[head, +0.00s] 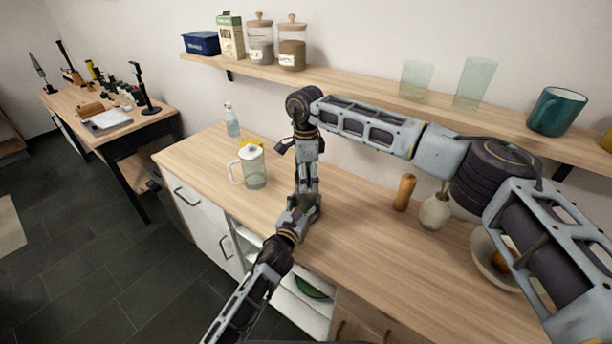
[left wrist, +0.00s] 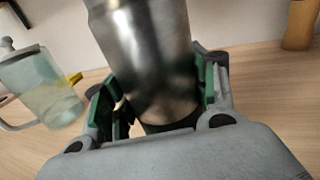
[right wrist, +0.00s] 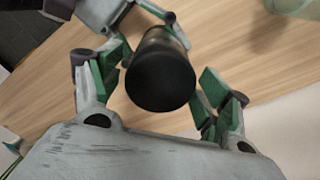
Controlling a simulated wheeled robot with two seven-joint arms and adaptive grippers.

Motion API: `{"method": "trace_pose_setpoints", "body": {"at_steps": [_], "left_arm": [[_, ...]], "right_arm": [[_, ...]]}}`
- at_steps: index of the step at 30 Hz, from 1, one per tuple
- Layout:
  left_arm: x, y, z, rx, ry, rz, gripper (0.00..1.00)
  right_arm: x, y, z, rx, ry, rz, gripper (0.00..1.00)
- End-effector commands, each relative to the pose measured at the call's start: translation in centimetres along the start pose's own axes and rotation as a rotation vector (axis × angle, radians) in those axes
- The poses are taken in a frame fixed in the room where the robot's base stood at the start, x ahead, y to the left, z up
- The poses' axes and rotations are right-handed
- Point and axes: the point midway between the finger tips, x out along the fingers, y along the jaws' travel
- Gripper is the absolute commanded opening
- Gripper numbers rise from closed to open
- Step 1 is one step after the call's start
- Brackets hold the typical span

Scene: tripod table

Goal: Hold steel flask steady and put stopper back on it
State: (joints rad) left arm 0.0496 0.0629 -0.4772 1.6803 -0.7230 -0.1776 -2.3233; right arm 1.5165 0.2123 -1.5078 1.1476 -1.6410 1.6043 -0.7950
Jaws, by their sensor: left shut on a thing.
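The steel flask (left wrist: 145,45) stands between the fingers of my left gripper (left wrist: 158,92), which is shut on it. In the head view my left gripper (head: 302,208) is low over the counter and my right gripper (head: 307,182) is directly above it. The black stopper (right wrist: 160,82) shows end-on in the right wrist view, in line with the flask and apparently on its top; the seam is hidden. My right gripper (right wrist: 160,72) is open, with its fingers on either side of the stopper. The grippers mostly hide flask and stopper in the head view.
A glass jug (head: 254,168) and a spray bottle (head: 232,120) stand left on the wooden counter (head: 350,245). A wooden mill (head: 404,192), a vase (head: 435,211) and a bowl (head: 486,262) stand right. A shelf (head: 370,92) with jars and glasses runs behind.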

Motion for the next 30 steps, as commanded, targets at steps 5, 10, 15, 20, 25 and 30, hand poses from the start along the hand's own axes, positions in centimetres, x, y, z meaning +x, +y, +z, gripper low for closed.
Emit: {"method": "trace_pose_setpoints", "body": {"at_steps": [5,10,15,20,25,30], "left_arm": [[-0.03,-0.02,-0.18,-0.002,0.003,0.0,0.0],[-0.03,-0.01,-0.18,-0.002,0.003,0.0,0.0],[-0.03,-0.01,-0.18,-0.002,0.003,0.0,0.0],[-0.03,-0.01,-0.18,-0.002,0.003,0.0,0.0],[-0.03,-0.01,-0.18,-0.002,0.003,0.0,0.0],[-0.03,0.0,-0.18,-0.002,0.003,0.0,0.0]], "right_arm": [[0.0,0.0,-0.01,0.0,0.0,0.0,0.52],[0.0,0.01,0.0,0.0,0.0,0.001,0.3],[0.01,0.02,0.01,0.015,0.0,0.001,0.29],[0.02,0.03,0.01,0.09,0.0,0.001,0.29],[0.03,0.04,0.02,0.223,0.001,0.001,0.29],[0.05,0.05,0.03,0.36,0.001,0.0,0.29]]}}
